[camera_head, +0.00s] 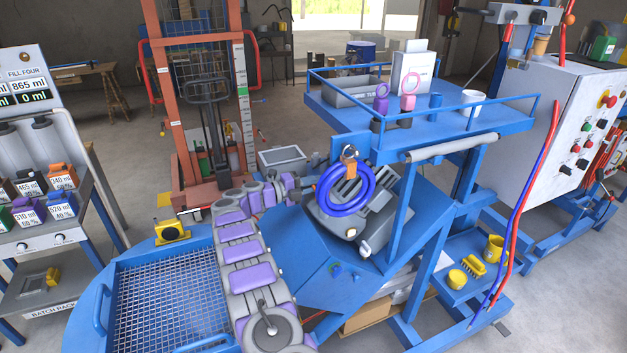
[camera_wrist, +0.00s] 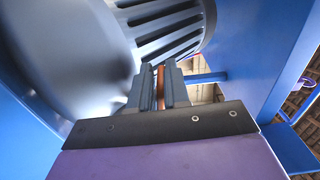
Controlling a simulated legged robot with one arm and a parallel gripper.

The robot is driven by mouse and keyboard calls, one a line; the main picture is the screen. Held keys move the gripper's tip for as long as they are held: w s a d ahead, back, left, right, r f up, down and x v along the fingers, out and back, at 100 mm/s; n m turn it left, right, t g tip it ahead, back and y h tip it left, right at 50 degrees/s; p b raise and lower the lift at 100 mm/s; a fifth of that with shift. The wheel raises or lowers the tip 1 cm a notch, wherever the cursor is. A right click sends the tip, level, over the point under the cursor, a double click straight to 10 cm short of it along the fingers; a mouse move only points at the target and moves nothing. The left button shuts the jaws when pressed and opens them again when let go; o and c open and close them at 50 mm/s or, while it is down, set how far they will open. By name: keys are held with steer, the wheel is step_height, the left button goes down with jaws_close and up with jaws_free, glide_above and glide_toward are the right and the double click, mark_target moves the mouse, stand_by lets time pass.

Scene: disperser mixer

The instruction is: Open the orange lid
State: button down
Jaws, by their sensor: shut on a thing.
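My gripper (camera_wrist: 158,90) is shut on a thin orange piece in the wrist view. This piece looks like the orange lid (camera_wrist: 160,84), but only a narrow strip of it shows between the two grey fingers. The rest of it is hidden. The fingers are close beside a large grey finned motor housing (camera_wrist: 165,22). An orange piece (camera_head: 350,171) shows at the coiled blue hose (camera_head: 325,186) in front of the motor.
Blue frame walls flank the gripper closely in the wrist view. A blue railed platform (camera_head: 330,97) with cups and boxes stands above the motor. A grated blue vessel (camera_head: 165,300) is at lower left. A control cabinet (camera_head: 575,95) is at right.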

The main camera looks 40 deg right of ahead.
steer(key=shift+w+d+n+p, duration=0.25)
steer(key=shift+n+p, duration=0.2)
steer(key=shift+n, duration=0.35)
steer(key=c, duration=1.2)
jaws_free()
steer(key=shift+f, duration=0.2)
steer(key=shift+a+f, duration=0.15)
